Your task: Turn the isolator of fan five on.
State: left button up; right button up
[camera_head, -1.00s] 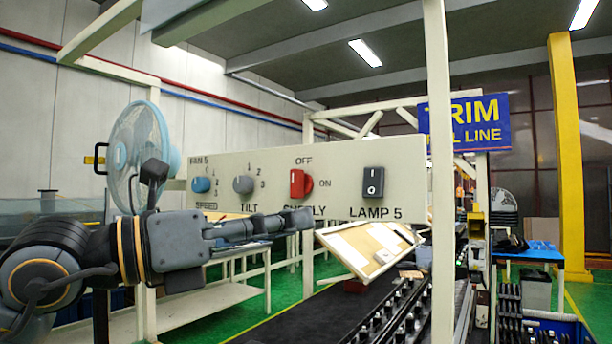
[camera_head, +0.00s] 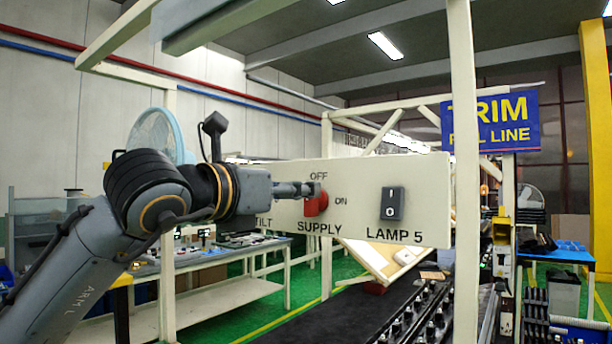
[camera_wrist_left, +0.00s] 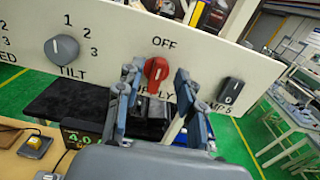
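The red SUPPLY switch (camera_head: 316,205) sits on the cream control panel (camera_head: 350,180) between the OFF and ON labels. In the left wrist view the red knob (camera_wrist_left: 156,72) has its pale mark toward OFF. My left gripper (camera_head: 312,189) is level with the knob and hides part of it. In the left wrist view its two fingers (camera_wrist_left: 157,85) are apart, one to each side of the knob; I cannot tell whether they touch it. The blue fan (camera_head: 152,135) stands behind my left arm. My right gripper is not in view.
The black LAMP 5 rocker (camera_head: 391,204) is right of the red switch. The grey TILT knob (camera_wrist_left: 62,49) is to its left in the left wrist view. A cream post (camera_head: 462,150) stands at the panel's right end. A white bench (camera_head: 220,295) stands behind.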

aim_at(313, 201)
pick_arm(q)
jog(key=p+x, duration=0.1)
jog(key=x, duration=0.2)
jog(key=shift+w, duration=0.1)
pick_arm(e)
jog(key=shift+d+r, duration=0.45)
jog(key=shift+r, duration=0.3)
pick_arm(q)
grip_shut()
